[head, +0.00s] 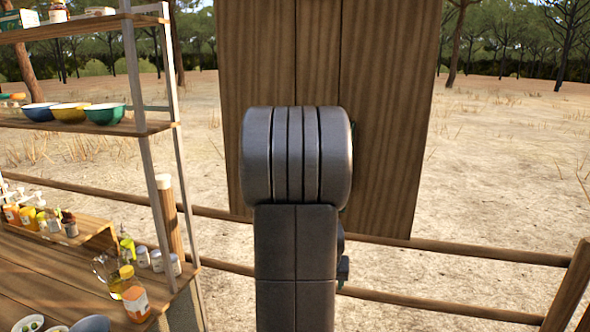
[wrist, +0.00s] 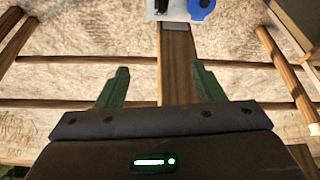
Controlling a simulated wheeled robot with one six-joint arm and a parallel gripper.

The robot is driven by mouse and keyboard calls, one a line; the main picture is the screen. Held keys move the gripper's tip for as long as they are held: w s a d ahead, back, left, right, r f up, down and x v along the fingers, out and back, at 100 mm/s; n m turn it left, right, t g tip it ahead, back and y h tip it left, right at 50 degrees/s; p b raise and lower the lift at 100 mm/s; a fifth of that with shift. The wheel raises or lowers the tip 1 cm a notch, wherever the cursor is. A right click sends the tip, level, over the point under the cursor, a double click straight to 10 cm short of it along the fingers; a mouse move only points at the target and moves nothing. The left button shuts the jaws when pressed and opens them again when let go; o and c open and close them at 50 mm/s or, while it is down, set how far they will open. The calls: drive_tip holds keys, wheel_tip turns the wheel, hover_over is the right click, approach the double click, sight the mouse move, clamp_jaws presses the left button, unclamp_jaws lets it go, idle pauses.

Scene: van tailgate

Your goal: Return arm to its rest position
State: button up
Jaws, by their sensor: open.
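My gripper (wrist: 156,76) shows in the wrist view with its two green fingers spread apart and nothing between them. In the head view my grey arm (head: 296,200) stands upright in the middle, in front of a hanging wooden board (head: 390,110). The arm hides most of my gripper there, so I cannot make out the fingers in that view.
At left in the head view, a wooden shelf (head: 145,128) holds bowls, including a green bowl (head: 105,114). Below are bottles, jars and an orange-labelled bottle (head: 135,302) on a wooden counter. A wooden rail fence (head: 480,250) runs behind. Dry open ground lies beyond.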

wheel_tip(320, 180, down, 7)
drive_tip(key=shift+w, duration=0.2)
drive_tip(key=shift+f, duration=0.15)
idle(0.3)
